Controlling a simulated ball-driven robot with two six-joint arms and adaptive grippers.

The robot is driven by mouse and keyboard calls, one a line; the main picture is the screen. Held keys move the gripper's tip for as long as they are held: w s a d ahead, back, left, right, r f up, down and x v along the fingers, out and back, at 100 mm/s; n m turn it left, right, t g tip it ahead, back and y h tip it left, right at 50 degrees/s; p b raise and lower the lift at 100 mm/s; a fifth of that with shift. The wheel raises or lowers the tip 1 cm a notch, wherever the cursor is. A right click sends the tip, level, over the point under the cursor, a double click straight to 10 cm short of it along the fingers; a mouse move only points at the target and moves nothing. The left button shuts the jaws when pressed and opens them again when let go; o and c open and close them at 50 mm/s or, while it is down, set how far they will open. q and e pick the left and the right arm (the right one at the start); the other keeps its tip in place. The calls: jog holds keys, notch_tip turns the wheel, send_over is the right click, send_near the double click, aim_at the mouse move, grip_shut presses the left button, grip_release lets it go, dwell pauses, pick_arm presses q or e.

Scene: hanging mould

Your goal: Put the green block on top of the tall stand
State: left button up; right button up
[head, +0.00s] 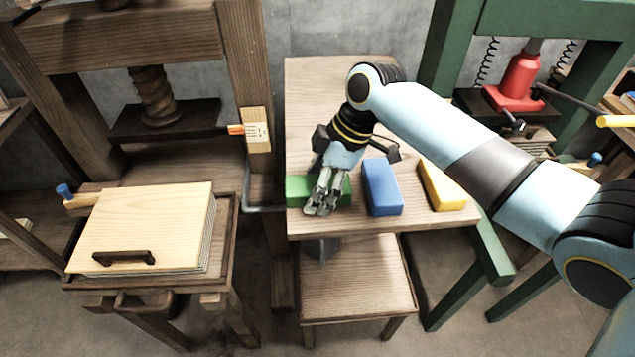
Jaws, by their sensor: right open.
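The green block (298,190) lies near the front left corner of a wooden tabletop (320,110), partly hidden by my right gripper. My right gripper (320,208) points down over the block's middle and right part, open; I cannot tell whether its fingers touch the block. No separate stand clearly shows as the tall stand. A lower wooden stool (355,285) stands in front of and below the tabletop. My left gripper is not in view.
A blue block (382,187) and a yellow block (441,185) lie right of the green one. A wooden press with a board stack (150,225) stands left, a green press frame (455,40) right. The back of the tabletop is clear.

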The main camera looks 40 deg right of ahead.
jog(key=shift+r, duration=0.1)
jog(key=b+v, duration=0.1)
jog(key=v, duration=1.1)
jog(key=shift+s, duration=0.1)
